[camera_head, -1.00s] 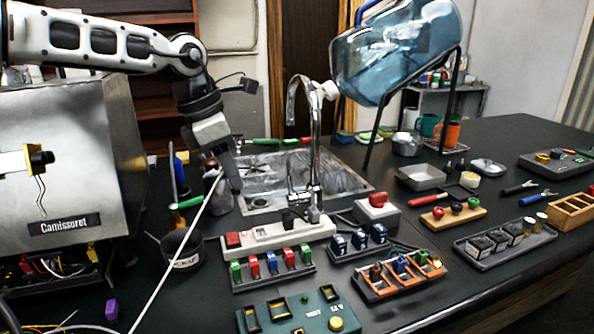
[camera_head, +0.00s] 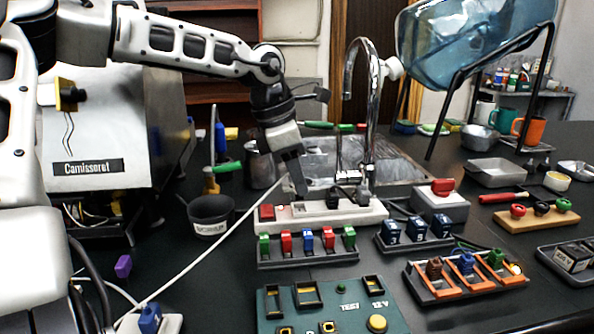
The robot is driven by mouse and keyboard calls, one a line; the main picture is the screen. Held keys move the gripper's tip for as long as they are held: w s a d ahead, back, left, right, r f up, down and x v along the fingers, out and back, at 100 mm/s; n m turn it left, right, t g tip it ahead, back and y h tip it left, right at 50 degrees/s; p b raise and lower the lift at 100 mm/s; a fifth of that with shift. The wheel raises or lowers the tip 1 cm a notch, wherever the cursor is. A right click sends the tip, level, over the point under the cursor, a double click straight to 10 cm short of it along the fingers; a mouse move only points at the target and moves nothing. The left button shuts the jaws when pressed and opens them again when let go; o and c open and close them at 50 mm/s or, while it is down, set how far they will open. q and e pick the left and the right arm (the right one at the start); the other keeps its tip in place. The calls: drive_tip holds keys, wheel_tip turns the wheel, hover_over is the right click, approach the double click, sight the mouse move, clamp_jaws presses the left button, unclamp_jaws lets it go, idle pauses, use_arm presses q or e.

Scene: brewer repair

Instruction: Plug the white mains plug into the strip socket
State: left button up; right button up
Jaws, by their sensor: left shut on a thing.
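The strip (camera_head: 372,216) is a long white bar with a red switch (camera_head: 266,212) at its left end. Black plugs (camera_head: 334,197) sit toward its right part. My left gripper (camera_head: 300,190) points down at the strip's left half, its dark fingers at or just above the top face. It is shut on the white mains plug, which the fingers hide. A white cable (camera_head: 216,246) runs from the gripper down to the lower left. I cannot tell whether the plug touches a socket. My right gripper is out of view.
A rack of coloured switches (camera_head: 308,240) stands close in front of the strip. The sink (camera_head: 400,175) and its tall tap (camera_head: 372,110) are behind. A black cup (camera_head: 210,214) stands left. A green panel (camera_head: 345,305) lies in front.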

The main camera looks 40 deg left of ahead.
use_arm(q)
wheel_tip(320, 180, down, 2)
drive_tip(key=shift+f+b, duration=0.1)
drive_tip(key=shift+b, duration=0.4)
drive_tip(key=shift+r, duration=0.3)
drive_tip(key=shift+w, duration=0.1)
drive_tip(key=shift+f+b, duration=0.7)
drive_tip(key=shift+f, duration=0.1)
idle(1.5)
drive_tip(key=o, duration=1)
drive_tip(key=shift+o, duration=0.2)
